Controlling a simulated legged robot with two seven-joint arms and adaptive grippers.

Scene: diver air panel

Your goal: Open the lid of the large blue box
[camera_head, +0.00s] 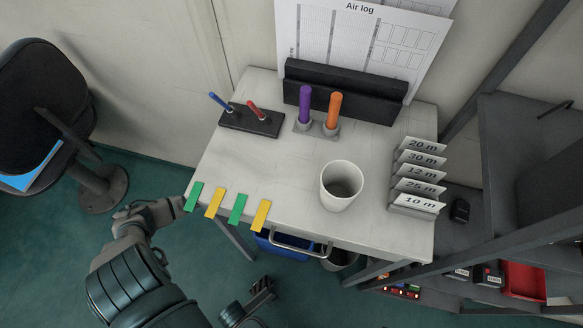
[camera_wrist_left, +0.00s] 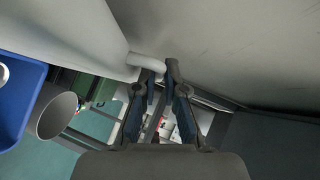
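A blue box (camera_head: 282,246) stands under the front of the desk, mostly hidden by the desktop. In the left wrist view part of the blue box (camera_wrist_left: 18,95) is at the left edge; its lid state cannot be told. My left gripper (camera_head: 170,206) is beside the desk's front left corner. In the left wrist view its two dark fingers (camera_wrist_left: 160,85) are apart, with a pale curved bar (camera_wrist_left: 147,62) close to or between the tips; contact is unclear. My right gripper (camera_head: 262,289) is low in front of the desk, apart from the box.
The desk (camera_head: 270,175) carries a white cup (camera_head: 342,186), coloured strips and labelled cards. A metal handle (camera_head: 290,247) projects from its front. A grey bin (camera_head: 340,259) is right of the box. A chair (camera_head: 45,105) stands left; shelves stand right. Floor is clear between chair and desk.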

